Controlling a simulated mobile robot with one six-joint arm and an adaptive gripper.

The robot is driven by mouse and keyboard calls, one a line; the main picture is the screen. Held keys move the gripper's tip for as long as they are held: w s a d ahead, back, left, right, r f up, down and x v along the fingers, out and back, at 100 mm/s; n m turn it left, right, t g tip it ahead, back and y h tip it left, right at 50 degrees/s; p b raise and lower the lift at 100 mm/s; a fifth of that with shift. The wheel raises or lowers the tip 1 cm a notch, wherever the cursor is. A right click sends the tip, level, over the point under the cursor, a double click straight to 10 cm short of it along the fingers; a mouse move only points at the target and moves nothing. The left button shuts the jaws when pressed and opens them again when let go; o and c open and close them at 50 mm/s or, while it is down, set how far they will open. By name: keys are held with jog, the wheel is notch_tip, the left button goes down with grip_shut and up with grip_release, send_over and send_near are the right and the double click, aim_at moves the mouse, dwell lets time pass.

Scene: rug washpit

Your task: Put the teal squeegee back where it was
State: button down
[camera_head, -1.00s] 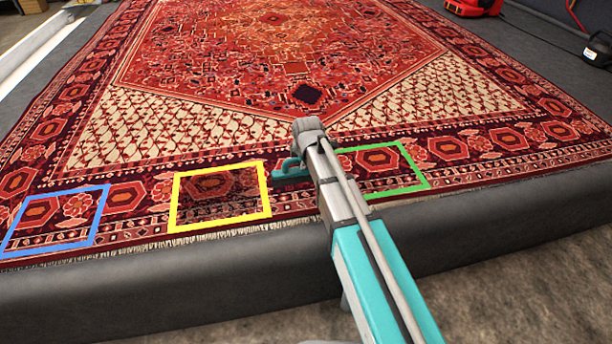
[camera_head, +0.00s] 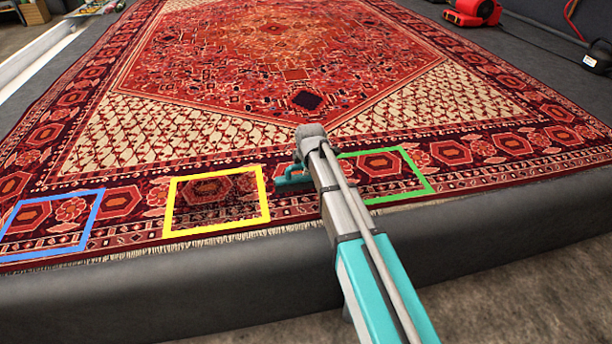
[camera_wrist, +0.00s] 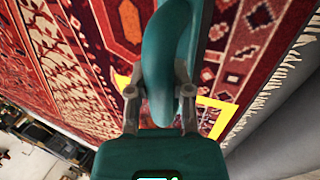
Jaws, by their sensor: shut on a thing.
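The teal squeegee (camera_head: 291,179) shows at the left of my arm in the head view, over the rug's border between the yellow frame (camera_head: 217,231) and the green frame (camera_head: 418,168). In the wrist view, my gripper (camera_wrist: 160,98) is shut on the squeegee's curved teal handle (camera_wrist: 168,50). Its fingers sit on either side of the handle. My arm hides part of the squeegee in the head view, and I cannot tell whether it touches the rug. The blue frame (camera_head: 88,222) lies on the border at the far left.
The red patterned rug (camera_head: 250,60) covers most of the dark platform (camera_head: 150,300). A red machine (camera_head: 472,11) with a cable stands at the back right. A dark patch shows inside the yellow frame. The rug's middle is clear.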

jog(key=shift+w+f+b, duration=0.35)
jog(key=shift+f+b, duration=0.1)
jog(key=shift+f, duration=0.05)
jog(key=shift+d+f+b, duration=0.1)
jog(key=shift+f+b, duration=1.4)
jog(key=shift+f, duration=0.1)
jog(key=c, duration=0.5)
grip_release()
jog(key=p+v, duration=1.1)
jog(key=v, duration=0.1)
